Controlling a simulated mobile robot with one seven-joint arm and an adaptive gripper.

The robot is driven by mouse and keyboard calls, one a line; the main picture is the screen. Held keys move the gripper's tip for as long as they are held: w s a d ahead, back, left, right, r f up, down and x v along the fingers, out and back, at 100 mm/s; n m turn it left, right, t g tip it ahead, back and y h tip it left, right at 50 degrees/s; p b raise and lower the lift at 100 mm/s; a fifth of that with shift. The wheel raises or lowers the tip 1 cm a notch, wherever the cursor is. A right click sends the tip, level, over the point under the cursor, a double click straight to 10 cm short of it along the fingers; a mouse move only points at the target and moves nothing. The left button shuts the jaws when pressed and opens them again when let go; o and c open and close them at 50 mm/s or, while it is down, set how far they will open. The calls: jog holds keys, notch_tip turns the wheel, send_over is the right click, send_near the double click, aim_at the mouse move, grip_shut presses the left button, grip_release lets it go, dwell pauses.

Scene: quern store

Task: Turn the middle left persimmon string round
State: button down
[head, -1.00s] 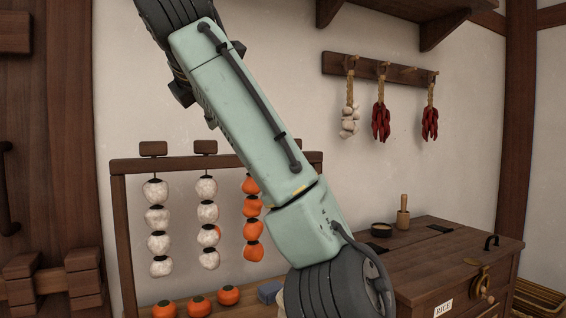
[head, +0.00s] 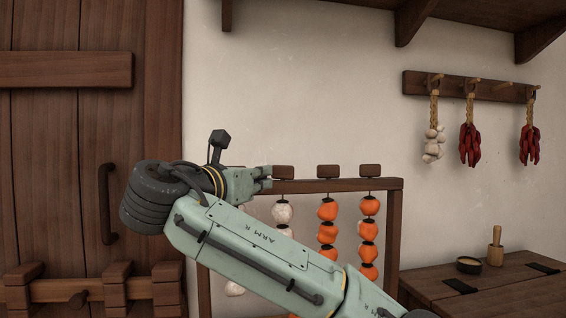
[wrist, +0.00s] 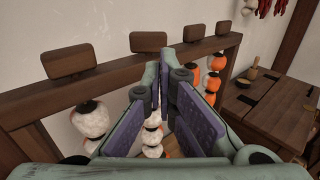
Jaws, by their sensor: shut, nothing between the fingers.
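The middle left persimmon string (head: 283,212) hangs second from left on the wooden rack (head: 345,184), under a small wooden block (head: 283,171). Its visible fruit is white. My own arm hides its lower part in the head view. My gripper (head: 266,180) is shut and empty at the rack's top bar, just left of that block. In the wrist view, my fingertips (wrist: 160,68) are close together just below and right of the block (wrist: 147,41). White fruit of the middle left string (wrist: 153,137) shows beyond and below the fingers; I cannot tell whether they touch it.
The leftmost string (wrist: 90,118) is white; the two right strings (head: 327,232) (head: 369,230) are orange. A wooden chest (head: 500,285) with a bowl (head: 469,265) and mortar-like wooden piece (head: 495,245) stands right. Garlic and chillies (head: 470,145) hang on the wall.

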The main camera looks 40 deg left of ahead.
aim_at(290, 174)
jog(key=w+p, duration=0.1)
jog(key=w, duration=0.1)
jog(key=w+p, duration=0.1)
jog(key=w, duration=0.2)
jog(key=w+a+p, duration=0.1)
jog(key=w, duration=0.2)
jog(key=shift+a, duration=0.1)
jog(key=shift+w, duration=0.2)
jog(key=shift+w, duration=0.1)
